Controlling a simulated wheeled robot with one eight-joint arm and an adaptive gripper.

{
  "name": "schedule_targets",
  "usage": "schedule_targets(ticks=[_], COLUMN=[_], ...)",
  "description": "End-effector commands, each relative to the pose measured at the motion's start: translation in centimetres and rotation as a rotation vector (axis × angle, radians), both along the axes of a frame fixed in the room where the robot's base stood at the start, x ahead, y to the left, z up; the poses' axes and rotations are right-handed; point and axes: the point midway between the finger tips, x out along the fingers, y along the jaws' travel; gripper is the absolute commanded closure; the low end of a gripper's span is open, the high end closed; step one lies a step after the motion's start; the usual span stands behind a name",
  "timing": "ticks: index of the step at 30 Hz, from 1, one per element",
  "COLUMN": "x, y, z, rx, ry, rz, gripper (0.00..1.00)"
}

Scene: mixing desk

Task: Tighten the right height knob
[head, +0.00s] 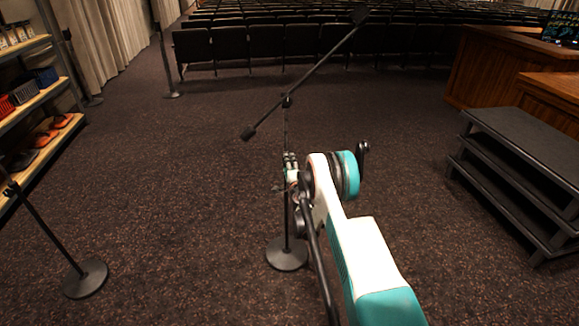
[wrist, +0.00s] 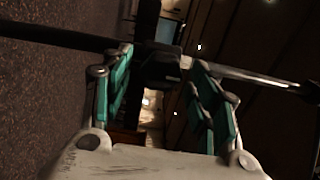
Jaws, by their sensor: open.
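A black microphone stand with a slanted boom stands in front of me in the head view; its round base (head: 287,256) is on the carpet and its pole (head: 286,225) is upright. My gripper (head: 289,170) is at the pole, below the boom joint (head: 287,101). In the wrist view my gripper (wrist: 160,70) is open, with one teal finger on each side. A dark block on the pole (wrist: 158,62), probably the height knob and its collar, lies between the fingertips. Contact with the fingers cannot be told. In the head view the knob is hidden or too small.
Another stand with a round base (head: 86,278) is at the left, before a shelf (head: 38,92). A further stand (head: 172,94) is farther back. Black steps (head: 525,155) and a wooden desk (head: 490,72) are at the right, chairs (head: 265,42) behind. Carpet between is clear.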

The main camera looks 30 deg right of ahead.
Motion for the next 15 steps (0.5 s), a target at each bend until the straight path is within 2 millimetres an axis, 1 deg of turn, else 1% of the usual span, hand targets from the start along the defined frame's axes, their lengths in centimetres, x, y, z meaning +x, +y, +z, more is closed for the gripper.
schedule_targets(ticks=[2, 5, 15], x=[-0.1, -0.8, -5.8], y=[0.1, 0.3, 1.6], z=[0.0, 0.0, 0.0], rx=[0.0, 0.0, -0.001], ry=[0.0, 0.0, 0.0], rz=[0.0, 0.0, 0.0], gripper=[0.46, 0.46, 0.46])
